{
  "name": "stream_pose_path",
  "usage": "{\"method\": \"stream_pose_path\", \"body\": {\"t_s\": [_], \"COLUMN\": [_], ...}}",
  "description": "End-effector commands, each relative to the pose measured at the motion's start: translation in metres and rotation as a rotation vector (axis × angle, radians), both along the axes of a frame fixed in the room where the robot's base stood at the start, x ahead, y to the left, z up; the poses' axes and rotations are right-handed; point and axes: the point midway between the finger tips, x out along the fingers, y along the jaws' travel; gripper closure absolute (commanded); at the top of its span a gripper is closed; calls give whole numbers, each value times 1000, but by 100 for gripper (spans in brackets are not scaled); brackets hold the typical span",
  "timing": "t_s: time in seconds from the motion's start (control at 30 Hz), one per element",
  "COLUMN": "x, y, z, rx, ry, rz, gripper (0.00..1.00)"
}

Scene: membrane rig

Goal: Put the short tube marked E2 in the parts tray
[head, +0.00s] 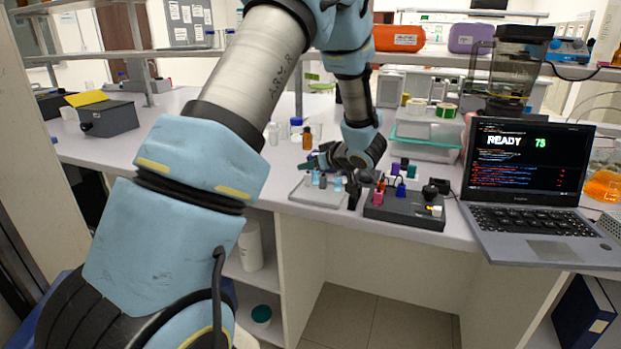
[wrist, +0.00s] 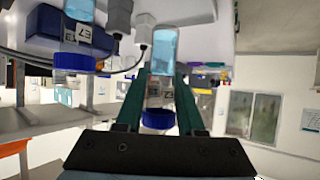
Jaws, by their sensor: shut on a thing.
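My gripper (wrist: 161,80) has its teal fingers shut on a clear tube (wrist: 163,42) with pale blue contents, a blue cap and a small label. The label is too small to read surely; it looks like E2 or E3. A second blue-capped tube (wrist: 80,12) is at the upper left of the wrist view, apart from the fingers; its label looks like E7. In the head view my gripper (head: 308,166) is low over a pale tray (head: 298,196) holding several small pale-blue and grey pieces. I cannot tell whether this is the parts tray. The held tube is not clear there.
A dark rig box (head: 405,212) with coloured parts stands right of the tray. A laptop (head: 525,200) reading READY 75 is farther right. Clear teal-lidded containers (head: 425,145) are behind. A brown bottle (head: 307,138) stands behind my gripper.

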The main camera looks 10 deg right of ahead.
Motion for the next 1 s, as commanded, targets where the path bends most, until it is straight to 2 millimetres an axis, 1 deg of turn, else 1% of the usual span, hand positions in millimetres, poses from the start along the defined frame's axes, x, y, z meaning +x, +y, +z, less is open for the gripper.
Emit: {"method": "stream_pose_path", "body": {"t_s": [0.2, 0.3, 0.7, 0.73, 0.83, 1.0], "x": [0, 0, 0, 0, 0, 0], "y": [1, 0, 0, 0, 0, 0], "z": [-30, -39, -45, -45, -44, -44], "rx": [2, 0, -1, -1, -1, -1], "ry": [3, 1, 0, 0, 0, 0], "rz": [0, 0, 0, 0, 0, 0], "gripper": [100, 100, 100, 60, 50, 50]}}
